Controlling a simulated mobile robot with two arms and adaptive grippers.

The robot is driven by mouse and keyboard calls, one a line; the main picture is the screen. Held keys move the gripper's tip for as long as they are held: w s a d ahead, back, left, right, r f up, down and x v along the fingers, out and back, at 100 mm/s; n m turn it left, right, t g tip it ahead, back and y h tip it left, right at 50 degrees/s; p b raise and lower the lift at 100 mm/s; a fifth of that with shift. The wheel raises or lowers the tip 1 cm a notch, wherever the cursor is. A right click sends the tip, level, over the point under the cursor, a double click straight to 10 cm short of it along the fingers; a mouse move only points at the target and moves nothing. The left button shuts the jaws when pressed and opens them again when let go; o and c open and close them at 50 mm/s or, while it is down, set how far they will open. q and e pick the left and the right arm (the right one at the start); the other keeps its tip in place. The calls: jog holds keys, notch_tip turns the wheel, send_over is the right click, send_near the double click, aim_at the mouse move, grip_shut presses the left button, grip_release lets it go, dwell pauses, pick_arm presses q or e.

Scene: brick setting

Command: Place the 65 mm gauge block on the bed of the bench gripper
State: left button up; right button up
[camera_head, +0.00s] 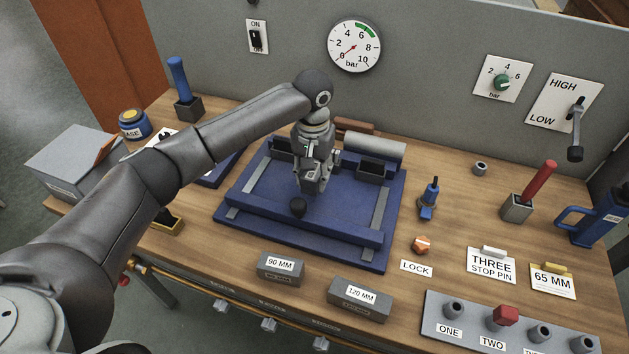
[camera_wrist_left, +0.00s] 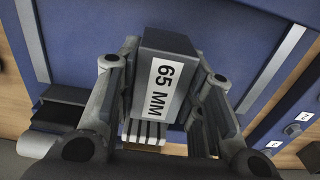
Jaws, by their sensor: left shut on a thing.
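The 65 mm gauge block (camera_wrist_left: 172,45) is a grey block with a white "65 MM" label, seen close up in the wrist view. My left gripper (camera_head: 312,187) is shut on it, with a finger on each side. In the head view the gripper points down over the middle of the bench gripper's blue bed (camera_head: 262,190), and the block is mostly hidden by the fingers. I cannot tell whether the block touches the bed. The bed also shows behind the block in the wrist view (camera_wrist_left: 85,30). My right gripper is not in view.
Dark jaws (camera_head: 373,171) and a grey cylinder (camera_head: 374,147) stand at the bed's back. The 90 mm block (camera_head: 281,268) and 120 mm block (camera_head: 359,299) lie in front.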

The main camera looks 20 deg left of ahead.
pick_arm(q)
jog(key=shift+w+f, duration=0.5)
jog(key=shift+f, duration=0.05)
jog(key=shift+w+f, duration=0.1)
jog(key=shift+f, duration=1.55)
jog(key=o, duration=1.1)
jog(key=shift+f, duration=0.15)
notch_tip(320, 180, up, 12)
jog(key=shift+r+b, duration=0.2)
jog(key=shift+b, duration=0.3)
